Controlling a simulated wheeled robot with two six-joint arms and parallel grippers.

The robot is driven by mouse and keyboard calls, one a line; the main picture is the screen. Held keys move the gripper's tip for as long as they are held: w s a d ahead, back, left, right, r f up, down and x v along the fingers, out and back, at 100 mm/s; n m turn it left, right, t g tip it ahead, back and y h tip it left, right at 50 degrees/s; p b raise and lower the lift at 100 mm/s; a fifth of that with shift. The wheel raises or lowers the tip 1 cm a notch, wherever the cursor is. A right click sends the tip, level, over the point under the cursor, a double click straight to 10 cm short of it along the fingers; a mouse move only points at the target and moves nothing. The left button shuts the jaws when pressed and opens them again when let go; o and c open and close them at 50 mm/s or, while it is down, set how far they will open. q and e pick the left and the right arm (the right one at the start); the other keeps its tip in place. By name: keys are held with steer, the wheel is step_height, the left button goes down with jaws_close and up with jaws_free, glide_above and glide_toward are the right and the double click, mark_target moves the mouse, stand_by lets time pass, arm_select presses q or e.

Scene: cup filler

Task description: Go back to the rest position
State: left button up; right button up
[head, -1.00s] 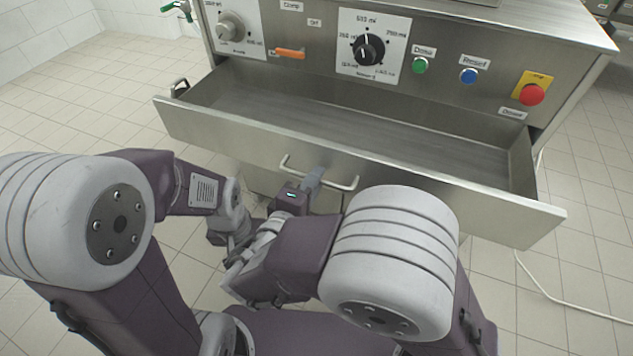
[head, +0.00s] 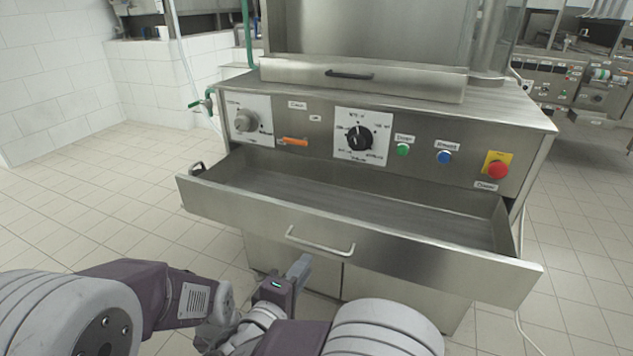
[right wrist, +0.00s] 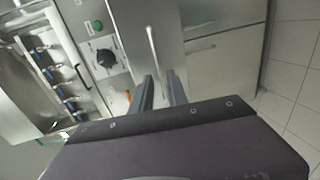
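My right gripper (head: 302,264) is in front of the drawer's bar handle (head: 320,246), a little below it in the head view. In the right wrist view its two fingers (right wrist: 162,80) stand apart with nothing between them, and the handle (right wrist: 152,42) lies beyond the tips. My left arm (head: 150,290) comes in from the left, bent inward. Its gripper end is low beside the right forearm, mostly hidden, and I cannot make out its fingers.
The steel drawer (head: 360,232) is pulled out and looks empty. Above it the panel carries dials, a green button (head: 403,150), a blue button (head: 444,157) and a red button (head: 496,170). Tiled floor (head: 100,215) is clear at left; a white cable lies at right.

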steer(key=s+d+f+m+g+h, duration=0.1)
steer(key=d+f+m+g+h, duration=0.1)
steer(key=d+f+g, duration=0.35)
steer(key=d+f+m+g+h, duration=0.1)
steer(key=d+f+g, duration=0.1)
steer(key=d, duration=0.7)
steer(key=s+d+f+m+g+y, duration=0.7)
steer(key=s+d+f+m+y, duration=0.1)
steer(key=s+m, duration=0.25)
step_height(320, 180, up, 38)
steer(key=p, duration=3.8)
steer(key=shift+w+d+f+m+t, duration=0.15)
steer(key=shift+w+d+m+t, duration=0.1)
steer(key=shift+m+t, duration=0.2)
